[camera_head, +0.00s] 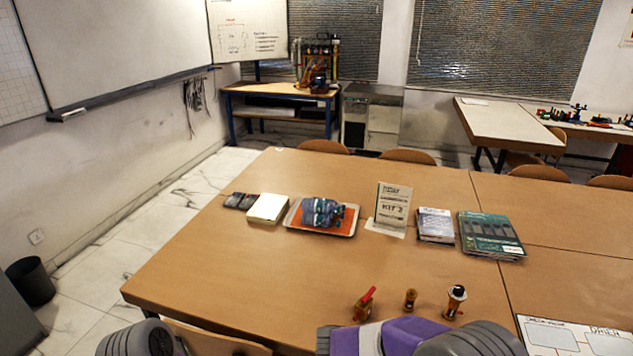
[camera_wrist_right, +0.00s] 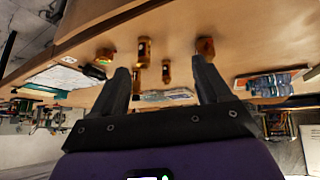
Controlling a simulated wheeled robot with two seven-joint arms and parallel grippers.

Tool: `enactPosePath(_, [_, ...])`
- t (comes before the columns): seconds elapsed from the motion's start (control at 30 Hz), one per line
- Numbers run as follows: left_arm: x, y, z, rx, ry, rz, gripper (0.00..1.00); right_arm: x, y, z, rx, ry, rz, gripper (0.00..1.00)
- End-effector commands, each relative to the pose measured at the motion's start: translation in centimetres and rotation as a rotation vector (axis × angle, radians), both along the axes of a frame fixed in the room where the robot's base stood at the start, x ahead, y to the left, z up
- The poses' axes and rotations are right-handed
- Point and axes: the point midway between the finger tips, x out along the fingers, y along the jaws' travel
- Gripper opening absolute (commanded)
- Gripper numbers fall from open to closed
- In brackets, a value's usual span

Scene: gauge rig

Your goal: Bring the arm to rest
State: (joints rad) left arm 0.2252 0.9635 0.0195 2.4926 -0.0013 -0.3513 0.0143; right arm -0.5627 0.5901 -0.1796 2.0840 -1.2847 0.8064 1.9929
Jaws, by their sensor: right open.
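My right gripper (camera_wrist_right: 162,66) is open in the right wrist view, its two dark fingers spread apart. No object is gripped; small brass parts show beyond the fingers. Purple and grey links of my right arm (camera_head: 410,338) fill the bottom of the head view, but the right gripper itself is out of that view. A grey part of my own body (camera_head: 140,340) shows at the bottom left. My left gripper is not in view.
Near the table's (camera_head: 250,262) front are a red-handled valve (camera_head: 364,306), a brass fitting (camera_head: 410,299) and a black-topped brass part (camera_head: 455,301). Behind them stand an orange-lined tray (camera_head: 340,230), a sign (camera_head: 392,205) and books (camera_head: 490,234). A printed sheet (camera_head: 575,338) lies right.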

Motion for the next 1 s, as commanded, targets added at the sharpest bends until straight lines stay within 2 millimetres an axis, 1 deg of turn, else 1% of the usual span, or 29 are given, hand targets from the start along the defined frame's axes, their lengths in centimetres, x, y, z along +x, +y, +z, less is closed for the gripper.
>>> enactPosePath(0.03, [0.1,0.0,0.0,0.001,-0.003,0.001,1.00,-0.9,-0.3,-1.7,0.011,0.062,0.015,0.77])
enactPosePath(0.17, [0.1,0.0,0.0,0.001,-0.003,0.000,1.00,-3.3,-0.2,-5.2,0.064,0.210,0.075,0.77])
enactPosePath(0.27, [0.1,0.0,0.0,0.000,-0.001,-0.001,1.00,-5.5,0.0,-8.0,0.129,0.327,0.126,0.77])
enactPosePath(0.3, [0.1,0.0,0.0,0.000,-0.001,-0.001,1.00,-6.6,0.1,-9.3,0.162,0.375,0.150,0.77])
enactPosePath(0.37, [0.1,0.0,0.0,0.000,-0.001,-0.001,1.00,-8.4,0.5,-11.1,0.225,0.446,0.189,0.77])
enactPosePath(0.4, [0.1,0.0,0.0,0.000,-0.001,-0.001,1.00,-9.6,0.8,-12.4,0.274,0.490,0.217,0.77])
enactPosePath(0.5, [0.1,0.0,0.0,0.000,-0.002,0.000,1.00,-12.7,1.8,-15.2,0.414,0.570,0.287,0.77])
enactPosePath(0.6, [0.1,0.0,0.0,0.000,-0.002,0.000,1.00,-15.1,2.7,-17.2,0.543,0.591,0.344,0.77])
enactPosePath(0.7, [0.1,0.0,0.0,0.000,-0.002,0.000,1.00,-16.8,3.2,-18.9,0.641,0.566,0.383,0.77])
enactPosePath(0.77, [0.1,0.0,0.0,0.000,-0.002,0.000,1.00,-17.6,3.3,-19.7,0.680,0.539,0.396,0.77])
enactPosePath(0.87, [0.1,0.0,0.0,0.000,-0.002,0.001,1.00,-18.7,2.8,-21.0,0.705,0.485,0.407,0.77])
enactPosePath(1.0, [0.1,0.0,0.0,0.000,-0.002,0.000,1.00,-20.3,1.3,-22.7,0.673,0.428,0.408,0.77])
